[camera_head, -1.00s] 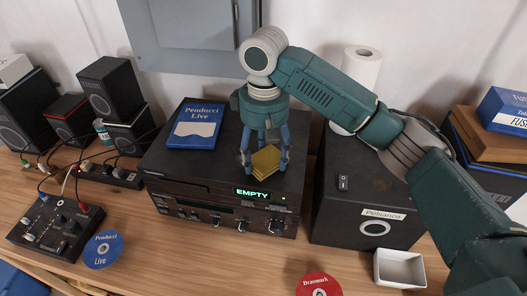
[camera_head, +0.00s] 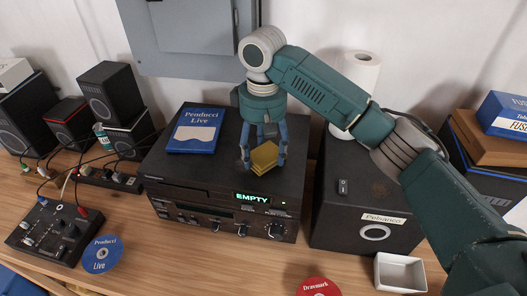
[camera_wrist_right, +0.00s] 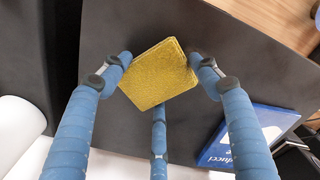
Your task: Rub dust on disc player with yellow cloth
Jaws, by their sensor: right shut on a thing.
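The disc player (camera_head: 220,205) is a black box on the wooden table, with "EMPTY" lit on its front display. My right gripper (camera_head: 263,162) points down over the right part of its top. Its blue fingers are shut on the yellow cloth (camera_head: 264,157), a folded square pad. In the right wrist view the cloth (camera_wrist_right: 160,74) sits between the fingers, over the dark top. I cannot tell whether the cloth touches the top. No dust can be made out. My left gripper is not in view.
A blue "Penducci Live" case (camera_head: 195,131) lies on the player's top left. A black "Pelsanco" box (camera_head: 365,205) stands to the right, bearing a white roll (camera_head: 357,85). A white tray (camera_head: 400,273) and two discs lie in front.

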